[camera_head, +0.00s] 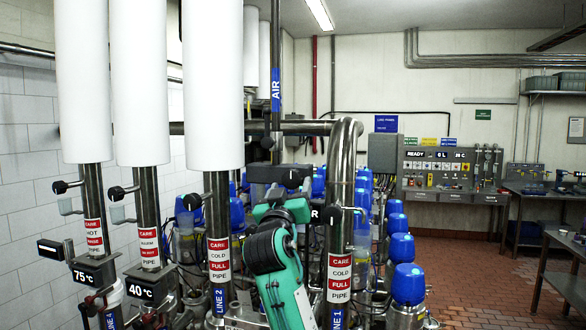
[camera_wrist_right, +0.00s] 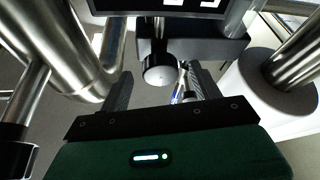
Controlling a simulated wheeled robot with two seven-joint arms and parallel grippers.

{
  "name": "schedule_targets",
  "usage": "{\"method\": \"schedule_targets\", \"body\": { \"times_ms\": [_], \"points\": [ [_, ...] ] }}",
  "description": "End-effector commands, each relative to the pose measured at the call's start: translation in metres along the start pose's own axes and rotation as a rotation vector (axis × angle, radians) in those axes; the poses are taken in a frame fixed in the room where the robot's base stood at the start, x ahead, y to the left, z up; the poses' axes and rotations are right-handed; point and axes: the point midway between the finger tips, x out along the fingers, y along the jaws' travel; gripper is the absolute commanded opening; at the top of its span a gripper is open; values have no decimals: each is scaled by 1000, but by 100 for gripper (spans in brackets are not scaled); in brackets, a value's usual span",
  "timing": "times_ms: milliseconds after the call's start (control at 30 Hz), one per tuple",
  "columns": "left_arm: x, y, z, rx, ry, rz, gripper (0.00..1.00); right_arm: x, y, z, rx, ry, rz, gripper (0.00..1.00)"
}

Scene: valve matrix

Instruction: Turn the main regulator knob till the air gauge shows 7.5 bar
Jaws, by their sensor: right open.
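The display's white digits are cut off by the frame, so I cannot read the gauge. My right gripper (camera_wrist_right: 160,78) is open, its two dark fingers apart on either side of the knob; I cannot tell whether either touches it. In the head view my teal right arm (camera_head: 284,262) reaches into the pipes, near the dark box (camera_head: 278,174) by the blue AIR pipe label (camera_head: 275,90). The fingers are not clear there. My left gripper is not in view.
Steel pipes with CARE labels (camera_head: 339,272) stand close on both sides of my arm. White-wrapped pipes (camera_head: 215,85) fill the left. Blue-capped valves (camera_head: 408,284) stand at the right. A wall panel (camera_head: 450,168) is at the back. The brick-tiled floor at right is partly clear.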

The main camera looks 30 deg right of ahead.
Motion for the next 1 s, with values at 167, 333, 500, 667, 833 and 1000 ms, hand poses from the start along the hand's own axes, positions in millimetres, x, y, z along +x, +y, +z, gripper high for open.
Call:
{"method": "schedule_targets", "body": {
  "times_ms": [167, 333, 500, 667, 833, 1000],
  "points": [
    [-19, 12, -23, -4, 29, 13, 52, 27, 1, -3, -2, 0, 1, 64],
    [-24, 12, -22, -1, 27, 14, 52, 38, 0, -1, 0, 0, 0, 64],
    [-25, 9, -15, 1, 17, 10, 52, 40, 0, 0, 1, 0, 0, 64],
    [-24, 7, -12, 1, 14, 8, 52, 40, 0, 0, 1, 1, 0, 64],
    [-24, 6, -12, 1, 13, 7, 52, 40, 0, 0, 1, 1, 0, 33],
    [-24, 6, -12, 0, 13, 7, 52, 40, 0, 0, 2, 1, 0, 20]
  ]
}}
